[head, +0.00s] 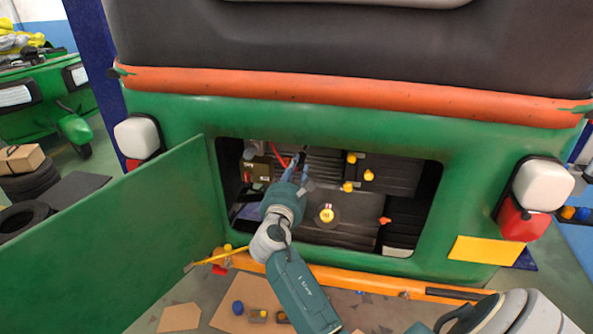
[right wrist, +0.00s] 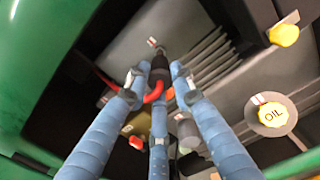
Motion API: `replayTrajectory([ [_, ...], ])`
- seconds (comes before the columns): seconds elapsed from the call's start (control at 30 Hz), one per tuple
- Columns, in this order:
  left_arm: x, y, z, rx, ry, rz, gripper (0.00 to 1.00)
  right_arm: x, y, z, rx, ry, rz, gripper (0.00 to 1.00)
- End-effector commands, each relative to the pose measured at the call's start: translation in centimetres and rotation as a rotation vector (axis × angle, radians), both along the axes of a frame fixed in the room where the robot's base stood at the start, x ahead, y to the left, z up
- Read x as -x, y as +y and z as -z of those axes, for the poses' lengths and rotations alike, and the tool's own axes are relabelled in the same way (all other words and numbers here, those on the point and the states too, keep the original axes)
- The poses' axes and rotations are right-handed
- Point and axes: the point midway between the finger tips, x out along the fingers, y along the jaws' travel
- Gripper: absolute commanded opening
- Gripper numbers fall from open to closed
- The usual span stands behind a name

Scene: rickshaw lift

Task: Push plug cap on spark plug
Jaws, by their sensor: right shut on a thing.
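My right gripper (head: 296,165) reaches into the open engine bay of the green rickshaw. In the right wrist view its blue-wrapped fingers (right wrist: 156,80) are closed around the black plug cap (right wrist: 160,66). A red cable (right wrist: 154,93) bends out of the cap's side. A small pale and red tip (right wrist: 152,42) shows just beyond the cap, beside the grey finned engine block (right wrist: 205,60). It may be the spark plug, but I cannot tell whether the cap touches it. In the head view the cap is mostly hidden by the gripper. My left gripper is not in view.
The green hatch door (head: 120,245) stands open on the left. The bay's frame surrounds my right arm closely. A yellow oil cap (head: 327,215) and other yellow caps (head: 369,175) are to the right. An orange bumper (head: 360,283) runs below.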

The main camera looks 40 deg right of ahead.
Motion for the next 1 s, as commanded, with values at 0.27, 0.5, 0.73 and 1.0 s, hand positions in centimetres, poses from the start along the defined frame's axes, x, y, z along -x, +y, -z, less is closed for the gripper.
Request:
replayTrajectory([
  [0.27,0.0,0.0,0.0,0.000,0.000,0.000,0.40,-0.4,-0.4,0.0,0.000,0.000,0.000,0.01],
  [0.5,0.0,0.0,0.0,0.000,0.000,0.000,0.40,-0.7,-0.8,0.0,0.001,-0.001,0.000,0.01],
  [0.73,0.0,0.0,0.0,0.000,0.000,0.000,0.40,-1.0,-1.2,0.0,0.001,0.000,0.001,0.01],
  [1.0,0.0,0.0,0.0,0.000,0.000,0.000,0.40,-1.3,-1.6,-0.1,0.001,-0.001,0.000,0.01],
])
